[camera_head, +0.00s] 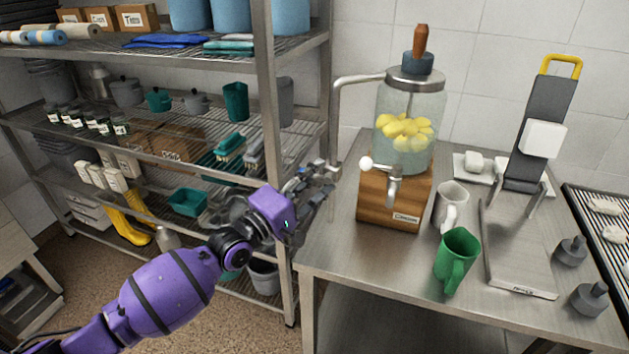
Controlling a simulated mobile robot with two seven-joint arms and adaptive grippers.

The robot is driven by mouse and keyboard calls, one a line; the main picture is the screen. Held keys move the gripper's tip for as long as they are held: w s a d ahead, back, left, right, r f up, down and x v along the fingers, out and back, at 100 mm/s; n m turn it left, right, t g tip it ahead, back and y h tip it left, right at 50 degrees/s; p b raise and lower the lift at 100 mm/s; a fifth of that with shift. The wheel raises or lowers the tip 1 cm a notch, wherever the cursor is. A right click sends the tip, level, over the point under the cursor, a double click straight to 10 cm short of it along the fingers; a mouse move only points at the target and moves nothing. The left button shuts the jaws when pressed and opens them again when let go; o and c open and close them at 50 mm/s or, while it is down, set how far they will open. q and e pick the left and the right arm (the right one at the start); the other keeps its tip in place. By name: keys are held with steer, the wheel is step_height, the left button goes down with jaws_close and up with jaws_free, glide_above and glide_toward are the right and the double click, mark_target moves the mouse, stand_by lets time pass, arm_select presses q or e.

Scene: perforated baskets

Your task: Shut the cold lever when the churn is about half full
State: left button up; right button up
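A glass jar (410,104) with a metal lid, dark collar and wooden handle stands on a wooden base on the steel table; I take it for the churn. Yellow pieces float in clear liquid, around mid-height. A curved metal pipe (357,79) runs left from its lid and bends down. A white-knobbed lever (366,163) sticks out left of the front tap (394,183); no cold marking is readable on it. My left gripper (322,178) is left of the wooden base, apart from the lever, near the table edge. Its finger opening is unclear. My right gripper is out of view.
A white mug (451,204) and green mug (457,259) stand right of the base. A scale (519,250), stand (538,135) and dark weights (589,298) are further right. A loaded wire shelf (266,150) rises close behind my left arm.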

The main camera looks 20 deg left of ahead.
arm_select(q)
steer(key=shift+f, duration=0.1)
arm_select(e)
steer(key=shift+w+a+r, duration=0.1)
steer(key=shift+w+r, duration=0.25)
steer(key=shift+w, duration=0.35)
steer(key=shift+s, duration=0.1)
arm_select(q)
steer(key=shift+f, duration=0.1)
steer(key=v, duration=1.2)
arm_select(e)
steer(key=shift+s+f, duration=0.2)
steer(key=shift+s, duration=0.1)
arm_select(q)
steer(key=shift+d, duration=0.1)
